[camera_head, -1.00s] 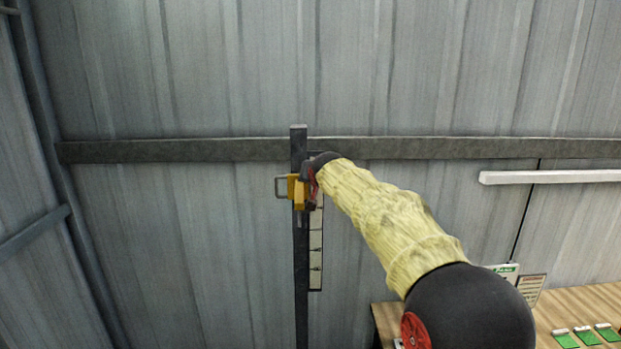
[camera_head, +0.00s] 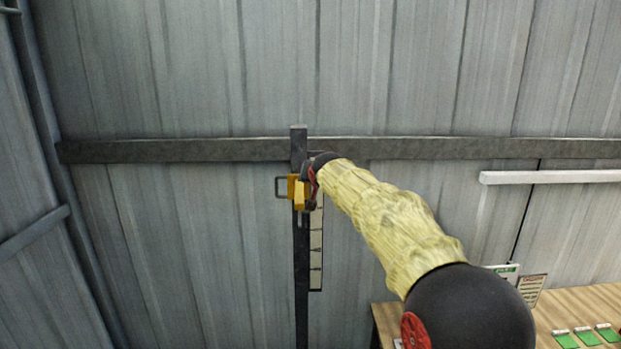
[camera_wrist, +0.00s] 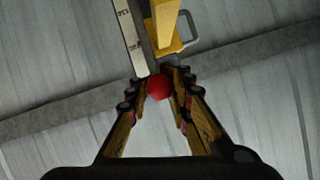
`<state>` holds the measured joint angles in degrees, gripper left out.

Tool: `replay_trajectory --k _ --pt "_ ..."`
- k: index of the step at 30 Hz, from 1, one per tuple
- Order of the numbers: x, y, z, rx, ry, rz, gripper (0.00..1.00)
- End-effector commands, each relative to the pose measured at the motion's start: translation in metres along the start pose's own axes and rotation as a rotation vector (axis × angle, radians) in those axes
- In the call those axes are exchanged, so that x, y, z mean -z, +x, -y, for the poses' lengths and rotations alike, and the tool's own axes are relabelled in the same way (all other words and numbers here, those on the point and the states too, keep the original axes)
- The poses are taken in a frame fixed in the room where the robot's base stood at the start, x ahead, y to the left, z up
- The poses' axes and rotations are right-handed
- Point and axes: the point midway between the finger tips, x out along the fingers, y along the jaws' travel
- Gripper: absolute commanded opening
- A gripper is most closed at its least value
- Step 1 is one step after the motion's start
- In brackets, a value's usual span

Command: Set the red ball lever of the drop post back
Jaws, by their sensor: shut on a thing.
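The drop post (camera_head: 301,270) is a dark upright bar in front of the grey wall in the head view. A yellow block with a grey loop handle (camera_head: 296,190) sits near its top, and the yellow block also shows at the top of the wrist view (camera_wrist: 172,22). The red ball (camera_wrist: 159,87) of the lever is between my fingertips in the wrist view. My gripper (camera_wrist: 160,88) is shut on the ball. In the head view my gripper (camera_head: 312,185) is at the right side of the yellow block, and the ball is hidden there.
A pale marked scale strip (camera_head: 316,250) runs along the post's right side. A dark horizontal rail (camera_head: 180,150) crosses the wall behind. A wooden table (camera_head: 590,305) with small green-and-white packets and signs stands at lower right. The space left of the post is clear.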

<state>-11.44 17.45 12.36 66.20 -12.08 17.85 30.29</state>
Motion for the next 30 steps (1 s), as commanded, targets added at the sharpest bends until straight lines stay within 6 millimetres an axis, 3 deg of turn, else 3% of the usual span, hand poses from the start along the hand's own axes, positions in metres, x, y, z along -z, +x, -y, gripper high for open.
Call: replay_trajectory --k 6,7,18,30 --pt "0.0028 -0.001 0.0008 0.002 0.0 -0.005 0.0" --pt "0.0028 -0.001 0.0008 0.002 0.0 -0.005 0.19" --pt "0.0009 -0.0004 0.0003 0.001 0.0 -0.001 0.41" --pt "0.0012 -0.005 0.0005 0.001 0.0 -0.002 0.41"
